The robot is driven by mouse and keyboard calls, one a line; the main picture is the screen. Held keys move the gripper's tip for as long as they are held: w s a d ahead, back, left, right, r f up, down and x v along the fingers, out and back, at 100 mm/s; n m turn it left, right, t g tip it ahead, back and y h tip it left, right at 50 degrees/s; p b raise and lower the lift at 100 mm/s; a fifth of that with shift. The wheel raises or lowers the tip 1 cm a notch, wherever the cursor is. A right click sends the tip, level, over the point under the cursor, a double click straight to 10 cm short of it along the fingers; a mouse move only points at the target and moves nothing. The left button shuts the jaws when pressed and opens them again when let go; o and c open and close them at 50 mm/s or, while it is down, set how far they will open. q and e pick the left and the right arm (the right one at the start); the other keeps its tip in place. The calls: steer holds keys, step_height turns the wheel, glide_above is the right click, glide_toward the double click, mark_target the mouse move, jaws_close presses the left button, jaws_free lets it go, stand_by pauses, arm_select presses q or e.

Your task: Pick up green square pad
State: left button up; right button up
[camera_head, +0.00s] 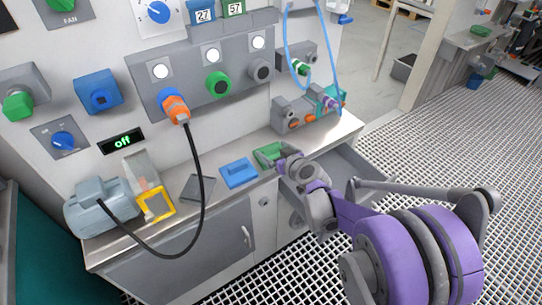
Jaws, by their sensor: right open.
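The green square pad (265,158) lies on the grey counter, just right of a blue pad (238,173). My right gripper (281,156) reaches in from the lower right, its tip at the right side of the green pad. The gripper is open and covers part of the pad's right edge. Whether the fingers touch the pad is too small to tell. My left gripper is not in view.
A dark grey pad (197,188), a yellow frame (156,204) and a grey motor (98,206) stand along the counter to the left. A black cable hangs from an orange plug (174,107). A grey valve block (296,115) stands behind the gripper.

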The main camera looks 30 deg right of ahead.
steer(key=shift+w, duration=0.1)
steer(key=shift+c, duration=0.2)
steer(key=c, duration=1.2)
steer(key=shift+r, duration=0.1)
